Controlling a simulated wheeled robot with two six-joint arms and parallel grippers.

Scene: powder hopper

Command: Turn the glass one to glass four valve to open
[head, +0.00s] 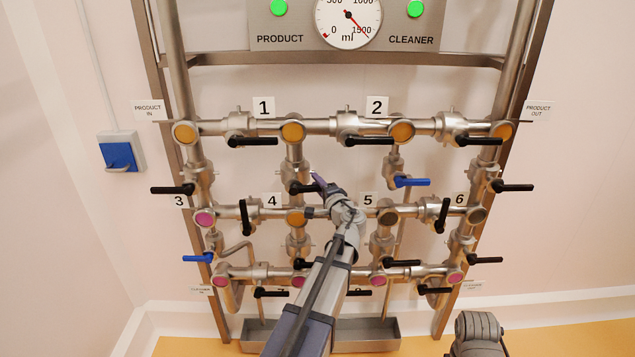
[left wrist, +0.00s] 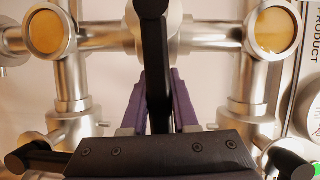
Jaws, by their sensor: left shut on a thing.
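Glass one (head: 293,131) is an orange round sight glass in the upper pipe row. Glass four (head: 296,216) is the orange one below it, partly beside my arm. The valve on the vertical pipe between them has a black handle (head: 301,187) lying sideways across the pipe. My left gripper (head: 318,184) is at this handle. In the left wrist view its purple fingers are on both sides of the black handle (left wrist: 156,70), shut on it. Glass one (left wrist: 276,29) is at the right there and glass four (left wrist: 50,33) at the left. My right gripper is out of view.
A blue handle (head: 412,182) is to the right. A steel trough (head: 375,328) is below. The gauge (head: 348,18) is above.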

